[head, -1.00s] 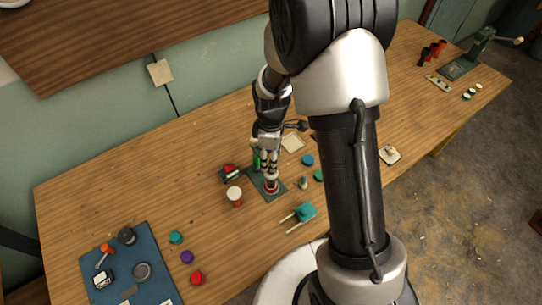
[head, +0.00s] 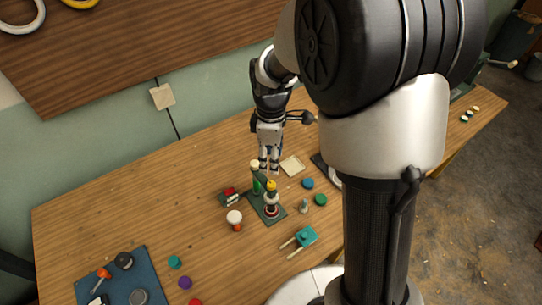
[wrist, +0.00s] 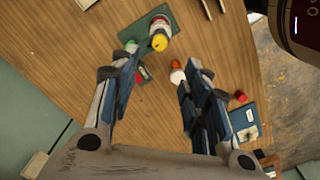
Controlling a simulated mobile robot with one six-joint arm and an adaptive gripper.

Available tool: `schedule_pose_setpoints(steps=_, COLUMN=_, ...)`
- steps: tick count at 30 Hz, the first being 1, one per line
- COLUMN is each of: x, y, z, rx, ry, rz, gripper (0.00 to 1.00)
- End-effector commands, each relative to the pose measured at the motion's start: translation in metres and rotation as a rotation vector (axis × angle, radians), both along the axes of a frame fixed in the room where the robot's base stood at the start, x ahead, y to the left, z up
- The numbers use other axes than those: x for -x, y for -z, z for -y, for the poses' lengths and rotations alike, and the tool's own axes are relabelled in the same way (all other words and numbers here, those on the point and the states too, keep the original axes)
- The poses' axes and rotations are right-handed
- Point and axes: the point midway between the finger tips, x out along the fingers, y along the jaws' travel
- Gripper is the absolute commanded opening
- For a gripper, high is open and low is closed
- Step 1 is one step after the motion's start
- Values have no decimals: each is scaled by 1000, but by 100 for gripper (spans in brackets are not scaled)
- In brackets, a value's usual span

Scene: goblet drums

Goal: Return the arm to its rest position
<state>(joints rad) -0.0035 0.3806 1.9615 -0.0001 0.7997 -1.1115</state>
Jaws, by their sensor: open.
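My gripper (head: 269,168) is raised above the workbench, fingers pointing down, just behind the dark green plate (head: 273,217). Its two fingers are spread apart with nothing between them; the wrist view also shows the open gripper (wrist: 155,85). A small stacked piece with a yellow top (head: 271,190) stands upright on the plate, apart from the fingers. My upper arm hides the right part of the bench.
A white-and-orange goblet-shaped piece (head: 234,219), a teal clamp-like object (head: 301,239) and small coloured discs (head: 320,200) lie around the plate. A blue mat (head: 117,276) with tools is at lower left. The wall (head: 110,140) rises behind the bench. The left bench top is mostly clear.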

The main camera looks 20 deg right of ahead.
Motion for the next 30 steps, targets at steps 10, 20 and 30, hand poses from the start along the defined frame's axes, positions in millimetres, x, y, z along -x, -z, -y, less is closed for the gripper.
schedule_pose_setpoints(steps=10, x=3, y=-8, z=0, rx=0, ry=26, rz=13, gripper=43)
schedule_pose_setpoints(steps=20, x=74, y=-89, z=1, rx=-34, ry=420, rz=164, gripper=43)
schedule_pose_setpoints(steps=30, x=177, y=-121, z=2, rx=-152, ry=896, rz=317, gripper=43)
